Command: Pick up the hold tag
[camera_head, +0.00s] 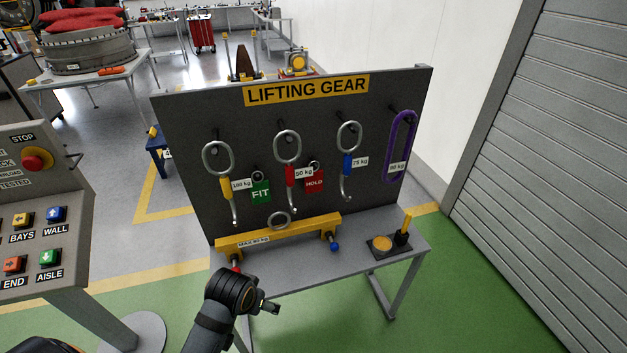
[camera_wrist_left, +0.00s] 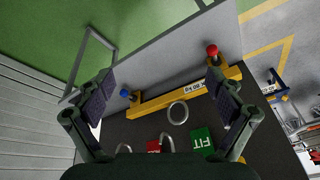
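The red HOLD tag (camera_head: 314,182) hangs on the dark LIFTING GEAR board, right of the red 50 kg hook. In the left wrist view the red tag (camera_wrist_left: 153,146) shows at the bottom, partly hidden by my gripper's body. The green FIT tag (camera_head: 260,191) hangs to its left; it also shows in the wrist view (camera_wrist_left: 202,141). My left gripper (camera_head: 270,307) is in front of the bench, below the board and apart from the tag. In the wrist view its fingers (camera_wrist_left: 160,82) are spread wide with nothing between them. My right gripper is not in view.
A yellow lifting beam (camera_head: 280,233) with a ring lies along the board's foot. Several hooks and a purple sling (camera_head: 400,146) hang on the board (camera_head: 190,120). A button console (camera_head: 40,215) stands at left.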

